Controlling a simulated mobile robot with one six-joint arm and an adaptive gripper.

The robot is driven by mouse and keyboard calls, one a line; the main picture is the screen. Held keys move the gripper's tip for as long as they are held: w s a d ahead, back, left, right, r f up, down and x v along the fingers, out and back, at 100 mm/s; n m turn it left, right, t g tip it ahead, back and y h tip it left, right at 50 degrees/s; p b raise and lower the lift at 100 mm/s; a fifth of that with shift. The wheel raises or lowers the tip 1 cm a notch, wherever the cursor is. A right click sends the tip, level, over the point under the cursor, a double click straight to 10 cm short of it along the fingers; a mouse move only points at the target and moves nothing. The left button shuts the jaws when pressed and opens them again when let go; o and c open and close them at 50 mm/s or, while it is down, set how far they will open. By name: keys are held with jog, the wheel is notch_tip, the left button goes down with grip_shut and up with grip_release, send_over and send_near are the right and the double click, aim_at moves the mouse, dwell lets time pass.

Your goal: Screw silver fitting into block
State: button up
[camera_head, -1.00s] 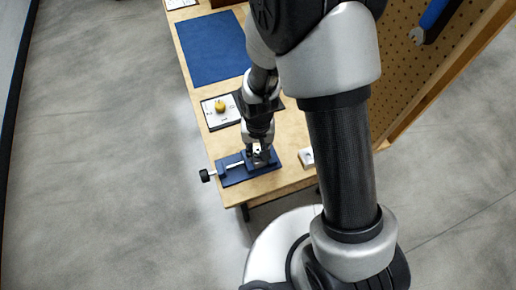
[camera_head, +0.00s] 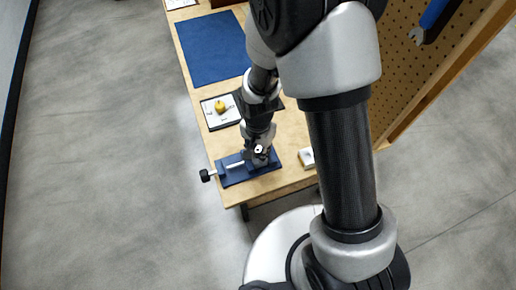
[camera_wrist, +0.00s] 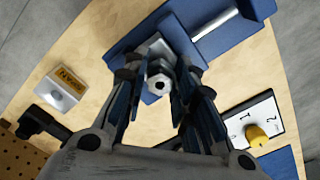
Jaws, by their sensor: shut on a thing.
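The silver fitting (camera_wrist: 159,84) shows in the wrist view as a hexagonal end with a dark bore, between my fingertips. My gripper (camera_wrist: 160,88) is shut on it; in the head view my gripper (camera_head: 260,152) is over the blue vise (camera_head: 228,179). A pale grey block (camera_wrist: 153,45) sits just behind the fitting, at the vise in the wrist view (camera_wrist: 120,48). The fitting appears in line with the block, but the fingers hide the joint, so I cannot tell how deep it sits.
The vise's silver screw (camera_wrist: 215,24) ends in a black knob (camera_head: 205,176) past the table edge. A numbered card (camera_wrist: 238,118) bears a yellow knob (camera_wrist: 256,136). A small labelled white block (camera_wrist: 62,94) and a black object (camera_wrist: 42,122) lie left. A blue mat (camera_head: 210,48) lies farther back.

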jog(key=shift+s, duration=0.1)
jog(key=m, duration=0.4)
jog(key=shift+f, duration=0.1)
jog(key=shift+m, duration=0.4)
jog(key=m, duration=0.3)
jog(key=shift+m, duration=2.1)
